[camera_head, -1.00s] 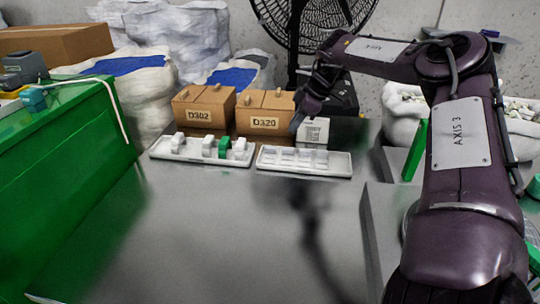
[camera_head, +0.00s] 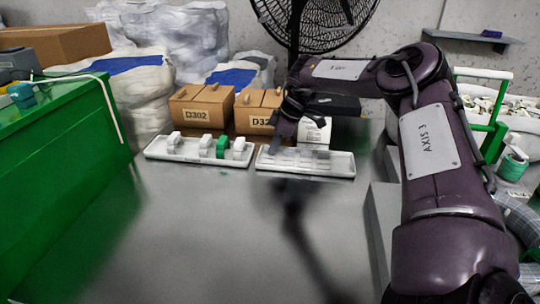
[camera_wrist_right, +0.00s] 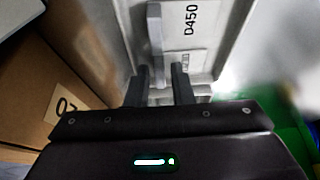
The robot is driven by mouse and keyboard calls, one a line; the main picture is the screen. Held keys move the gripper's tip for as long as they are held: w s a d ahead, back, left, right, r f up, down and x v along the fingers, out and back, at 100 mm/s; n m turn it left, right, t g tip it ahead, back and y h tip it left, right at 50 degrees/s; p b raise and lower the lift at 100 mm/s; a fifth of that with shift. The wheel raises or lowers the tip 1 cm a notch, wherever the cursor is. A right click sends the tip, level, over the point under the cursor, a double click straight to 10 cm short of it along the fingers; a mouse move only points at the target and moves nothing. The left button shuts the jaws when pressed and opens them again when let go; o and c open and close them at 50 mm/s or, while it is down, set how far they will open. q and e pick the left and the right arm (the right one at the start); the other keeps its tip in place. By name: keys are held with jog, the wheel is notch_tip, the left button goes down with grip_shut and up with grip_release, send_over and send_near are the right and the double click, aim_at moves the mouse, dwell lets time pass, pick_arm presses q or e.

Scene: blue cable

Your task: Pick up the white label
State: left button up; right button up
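A white box (camera_head: 317,132) with dark print stands behind the right-hand tray. In the right wrist view a pale surface (camera_wrist_right: 205,22) carries a white label (camera_wrist_right: 187,38) reading D450. A pale upright bar (camera_wrist_right: 155,28) runs beside that label, down toward the gap between my fingers. My right gripper (camera_head: 281,140) is low over the left end of the right-hand tray. In the wrist view its two dark fingers (camera_wrist_right: 160,78) are apart; I see no clear grip on anything. My left gripper is out of view.
A left tray (camera_head: 160,154) holds several white pieces and a green piece (camera_head: 222,146). The right tray (camera_head: 340,166) holds several pale pieces. Brown boxes (camera_head: 202,105) stand behind. A green case (camera_head: 70,140) is at left. The front metal tabletop (camera_head: 200,240) is clear.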

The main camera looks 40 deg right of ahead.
grip_shut()
